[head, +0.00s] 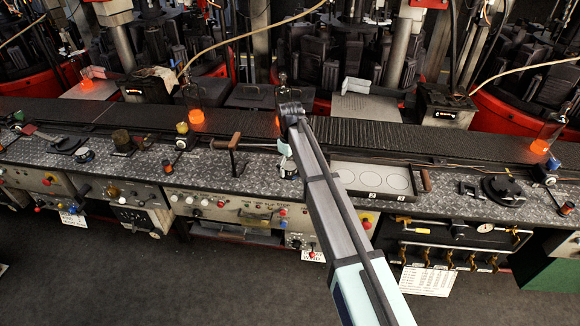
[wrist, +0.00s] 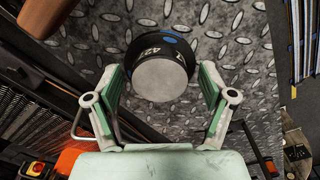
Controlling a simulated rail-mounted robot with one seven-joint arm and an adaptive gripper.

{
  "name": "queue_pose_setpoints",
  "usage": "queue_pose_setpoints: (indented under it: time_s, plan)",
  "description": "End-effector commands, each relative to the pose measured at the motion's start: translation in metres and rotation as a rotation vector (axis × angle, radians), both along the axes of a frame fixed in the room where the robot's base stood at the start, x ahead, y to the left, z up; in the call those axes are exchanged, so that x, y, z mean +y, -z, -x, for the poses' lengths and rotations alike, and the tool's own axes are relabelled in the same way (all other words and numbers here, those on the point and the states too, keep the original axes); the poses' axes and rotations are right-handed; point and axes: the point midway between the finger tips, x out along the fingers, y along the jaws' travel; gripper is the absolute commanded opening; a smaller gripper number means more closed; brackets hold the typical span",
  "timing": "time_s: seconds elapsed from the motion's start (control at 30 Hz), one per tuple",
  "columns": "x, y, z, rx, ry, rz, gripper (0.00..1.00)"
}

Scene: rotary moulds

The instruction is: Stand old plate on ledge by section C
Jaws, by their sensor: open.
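A short round plate-like piece (wrist: 162,78) with a flat grey face, a dark side, white digits reading about "42" and a blue mark sits on the diamond-plate bench in the wrist view. I cannot tell for certain that it is the old plate. In the head view a small round piece (head: 287,166) shows just below my gripper. My gripper (wrist: 158,88) is open, with one green-padded finger on each side of the piece; contact is unclear. No section C mark or its ledge can be made out.
A tray (head: 345,187) with three ringed spots lies right of my arm. Behind runs a dark conveyor (head: 400,137) with glowing orange glassware (head: 196,118). The diamond-plate bench (head: 215,183) has some bare patches.

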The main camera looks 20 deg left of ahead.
Motion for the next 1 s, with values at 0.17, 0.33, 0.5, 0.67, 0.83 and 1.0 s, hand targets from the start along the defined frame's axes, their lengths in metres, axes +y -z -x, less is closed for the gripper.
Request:
queue_pose_setpoints:
  time_s: [0.17,0.33,0.5,0.67,0.83,1.0]
  plan:
    - [0.001,-0.017,-0.001,-0.002,0.000,-0.001,0.82]
    - [0.001,-0.046,-0.001,-0.003,0.000,-0.002,0.82]
    - [0.001,-0.080,-0.001,-0.003,0.000,-0.001,0.82]
    - [0.001,-0.104,-0.001,-0.001,0.000,-0.001,0.82]
    - [0.000,-0.118,0.000,0.000,0.000,-0.001,0.82]
    - [0.000,-0.121,0.000,0.000,0.000,0.000,0.82]
